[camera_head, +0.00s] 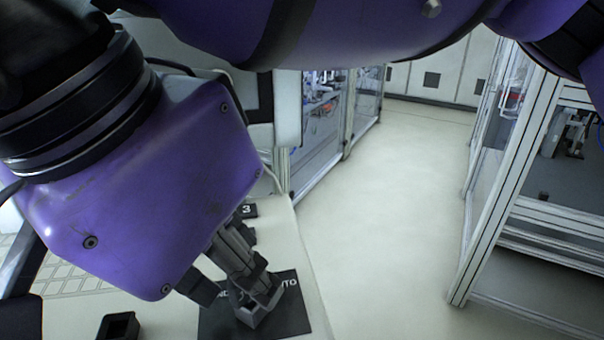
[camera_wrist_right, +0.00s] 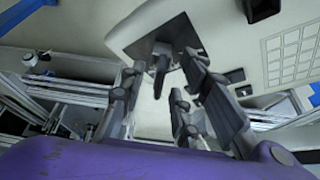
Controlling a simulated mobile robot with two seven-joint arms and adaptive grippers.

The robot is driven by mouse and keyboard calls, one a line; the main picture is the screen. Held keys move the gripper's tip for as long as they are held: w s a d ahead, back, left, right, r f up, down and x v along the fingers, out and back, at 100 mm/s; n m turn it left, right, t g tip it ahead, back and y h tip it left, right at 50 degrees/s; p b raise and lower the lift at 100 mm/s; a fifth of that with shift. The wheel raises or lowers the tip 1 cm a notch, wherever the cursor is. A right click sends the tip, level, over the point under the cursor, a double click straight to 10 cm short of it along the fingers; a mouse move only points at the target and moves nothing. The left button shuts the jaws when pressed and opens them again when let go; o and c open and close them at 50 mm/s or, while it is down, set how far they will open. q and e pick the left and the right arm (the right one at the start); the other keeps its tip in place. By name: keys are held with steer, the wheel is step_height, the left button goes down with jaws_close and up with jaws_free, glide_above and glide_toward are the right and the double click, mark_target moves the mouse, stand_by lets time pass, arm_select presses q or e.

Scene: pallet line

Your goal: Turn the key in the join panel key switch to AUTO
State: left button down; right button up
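A dark label plate (camera_head: 294,314) lies on the pale panel top, with white lettering partly covered; "UTO" shows on its right side. The plate also shows in the right wrist view (camera_wrist_right: 181,30). A dark upright piece (camera_wrist_right: 160,72), apparently the key switch with its key, rises from the plate. My right gripper (camera_head: 245,290) is over the plate. In the right wrist view its fingers (camera_wrist_right: 158,88) are spread, with the dark piece showing between their tips. I cannot tell whether they touch it or which way the key points. My left gripper is not in view.
A small black open box (camera_head: 118,327) stands left of the plate, near a keypad-like grid (camera_head: 75,280). A dark tag marked 3 (camera_head: 248,210) lies behind. Framed glass enclosures stand on both sides of a clear floor aisle (camera_head: 390,220).

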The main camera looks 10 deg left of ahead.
steer(key=shift+c, duration=1)
jaws_close()
steer(key=shift+m+h+p, duration=0.5)
steer(key=shift+m+p, duration=0.3)
steer(key=shift+m, duration=0.6)
steer(key=shift+w+m+g+h+p, duration=0.1)
steer(key=shift+m+g+h+p, duration=0.4)
steer(key=shift+m+p, duration=0.75)
steer(key=shift+w+a+m+g+h+p, duration=0.15)
steer(key=shift+m+g+p, duration=0.25)
steer(key=shift+m, duration=0.65)
steer(key=shift+s+d+m+g+h+p, duration=0.15)
steer(key=shift+m+g+p, duration=0.2)
steer(key=shift+m, duration=0.65)
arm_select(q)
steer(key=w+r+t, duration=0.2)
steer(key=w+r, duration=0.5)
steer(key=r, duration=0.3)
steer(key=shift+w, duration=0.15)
arm_select(e)
steer(key=shift+w+a+m, duration=0.1)
steer(key=shift+w+m, duration=0.05)
steer(key=shift+m, duration=0.25)
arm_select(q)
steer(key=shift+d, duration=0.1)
